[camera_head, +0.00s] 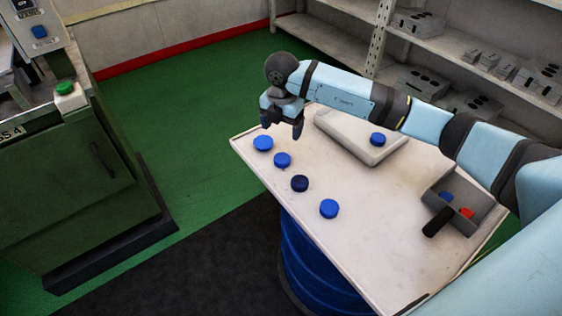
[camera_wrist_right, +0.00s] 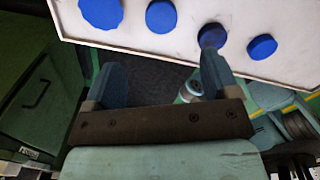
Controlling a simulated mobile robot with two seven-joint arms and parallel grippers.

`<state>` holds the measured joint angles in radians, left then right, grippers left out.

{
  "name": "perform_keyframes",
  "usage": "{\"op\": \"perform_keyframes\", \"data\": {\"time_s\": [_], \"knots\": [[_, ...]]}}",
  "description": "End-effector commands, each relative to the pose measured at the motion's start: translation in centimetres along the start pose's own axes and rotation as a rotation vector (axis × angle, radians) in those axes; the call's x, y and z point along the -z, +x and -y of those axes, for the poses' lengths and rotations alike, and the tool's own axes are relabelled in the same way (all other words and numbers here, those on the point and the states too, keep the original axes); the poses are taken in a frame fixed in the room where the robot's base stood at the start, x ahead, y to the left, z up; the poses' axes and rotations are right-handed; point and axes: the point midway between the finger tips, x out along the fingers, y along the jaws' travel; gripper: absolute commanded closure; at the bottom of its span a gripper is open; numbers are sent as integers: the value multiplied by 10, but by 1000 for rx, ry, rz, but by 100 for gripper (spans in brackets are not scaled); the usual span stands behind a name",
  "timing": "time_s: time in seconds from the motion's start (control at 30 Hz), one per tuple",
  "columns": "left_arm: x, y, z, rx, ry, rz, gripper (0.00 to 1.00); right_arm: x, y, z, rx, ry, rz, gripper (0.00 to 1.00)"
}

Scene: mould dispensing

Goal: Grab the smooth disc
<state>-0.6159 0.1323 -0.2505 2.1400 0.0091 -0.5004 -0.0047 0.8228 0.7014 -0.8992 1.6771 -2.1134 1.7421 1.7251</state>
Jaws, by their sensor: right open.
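Four blue discs lie in a row along the table's left edge in the head view: the far disc (camera_head: 263,143), a second disc (camera_head: 282,160), a darker third disc (camera_head: 299,183) and the near disc (camera_head: 329,208). In the wrist view the leftmost disc (camera_wrist_right: 101,12) has a wavy rim, while the second (camera_wrist_right: 161,15) looks rounder. The dark disc (camera_wrist_right: 211,36) is partly covered by a finger, and the last (camera_wrist_right: 262,47) is at right. Which is smooth is hard to tell. My right gripper (camera_head: 283,126) is open and empty above the far end of the row, fingers down.
A light block (camera_head: 340,137) on the table (camera_head: 375,220) carries another blue disc (camera_head: 377,139). A grey bin (camera_head: 470,192) at right holds blue and red pieces. A green machine (camera_head: 85,190) stands left; shelves (camera_head: 450,62) stand behind.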

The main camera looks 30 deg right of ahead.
Motion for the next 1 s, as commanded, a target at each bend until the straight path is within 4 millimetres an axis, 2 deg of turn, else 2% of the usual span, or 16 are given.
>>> {"op": "perform_keyframes", "data": {"time_s": [0.03,0.1,0.23,0.57,0.83,1.0], "knots": [[-2,1,0,0,1,0,57,1,14,1,4,0,-4,19],[-2,2,0,-1,1,-2,57,1,28,1,3,-1,-4,19],[-2,2,-1,-3,0,-7,57,1,49,0,1,-1,-5,19],[2,2,-1,-5,-2,-20,57,2,72,1,0,-4,-6,19],[0,4,-2,-9,-5,-26,57,3,111,2,-1,-3,-6,19],[1,4,-2,-10,-6,-27,57,2,114,2,-2,-4,-5,19]]}}
